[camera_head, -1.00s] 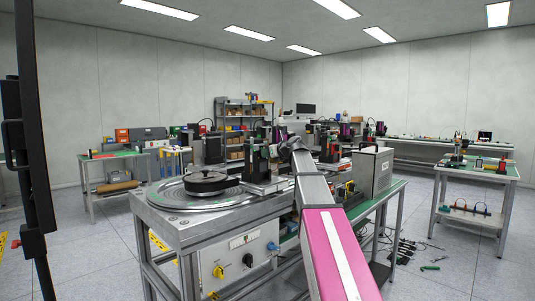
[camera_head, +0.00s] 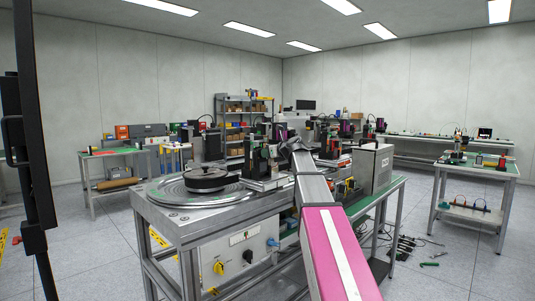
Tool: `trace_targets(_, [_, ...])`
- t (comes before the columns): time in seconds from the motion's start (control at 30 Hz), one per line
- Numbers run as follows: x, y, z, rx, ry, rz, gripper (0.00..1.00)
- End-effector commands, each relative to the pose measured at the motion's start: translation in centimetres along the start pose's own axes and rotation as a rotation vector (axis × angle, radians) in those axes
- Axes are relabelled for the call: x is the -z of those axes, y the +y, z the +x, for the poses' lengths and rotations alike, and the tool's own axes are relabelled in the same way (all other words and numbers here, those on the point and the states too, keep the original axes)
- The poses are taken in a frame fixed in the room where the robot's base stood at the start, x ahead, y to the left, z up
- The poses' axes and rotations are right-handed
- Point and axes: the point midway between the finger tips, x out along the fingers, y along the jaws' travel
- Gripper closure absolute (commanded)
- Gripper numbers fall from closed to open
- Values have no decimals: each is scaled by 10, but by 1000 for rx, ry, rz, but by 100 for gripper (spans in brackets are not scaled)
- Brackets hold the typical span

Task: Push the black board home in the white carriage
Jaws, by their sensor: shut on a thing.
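My gripper (camera_head: 281,149) is small and far off, at the end of my pink and grey arm, beside a dark upright fixture (camera_head: 258,158) on the round turntable (camera_head: 172,192). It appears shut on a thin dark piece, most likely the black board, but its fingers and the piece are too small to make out. The fixture stands on a pale grey block (camera_head: 265,184) near the turntable's right edge. I cannot clearly pick out the white carriage or see how far the board sits in it; my wrist and the fixture hide that spot.
A black round hub (camera_head: 208,180) sits mid-turntable. A metal bench with knobs (camera_head: 235,262) carries the turntable. A grey box (camera_head: 376,167) stands right of my arm. Tools (camera_head: 410,246) lie on the floor at right. A dark post (camera_head: 30,150) rises at left.

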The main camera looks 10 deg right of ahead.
Motion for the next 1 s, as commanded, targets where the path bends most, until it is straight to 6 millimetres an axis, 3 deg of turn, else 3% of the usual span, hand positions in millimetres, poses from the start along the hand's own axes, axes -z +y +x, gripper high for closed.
trace_targets(1.0, [16, 0, 4, 0, 0, -1, 100])
